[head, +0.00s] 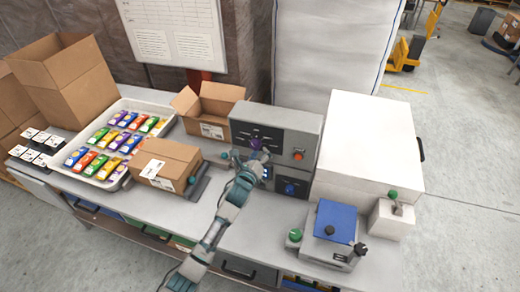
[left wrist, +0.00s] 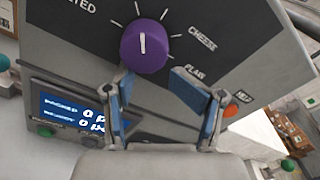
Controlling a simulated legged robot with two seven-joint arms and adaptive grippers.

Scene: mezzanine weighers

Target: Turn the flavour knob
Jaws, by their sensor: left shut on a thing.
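The flavour knob (left wrist: 145,46) is round and purple, on the dark front panel of a grey machine (head: 300,124). In the head view it is a small purple spot (head: 256,143) just beyond my left gripper (head: 249,162). The left wrist view shows my gripper's blue-padded fingers (left wrist: 156,88) on either side of the knob's lower part, shut on it. The knob's white line points up in that view, between a label ending in "LTED" and "CHEESE"; "PLAIN" is at lower right. My right gripper is in neither view.
A blue lit display (left wrist: 75,112) is below the panel. A red-orange button (head: 298,154) and a blue dial (head: 290,188) are nearby. A white box (head: 370,140) stands right, a blue-topped device (head: 335,222) in front, and a closed carton (head: 166,162) and a tray of packets (head: 92,180) left.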

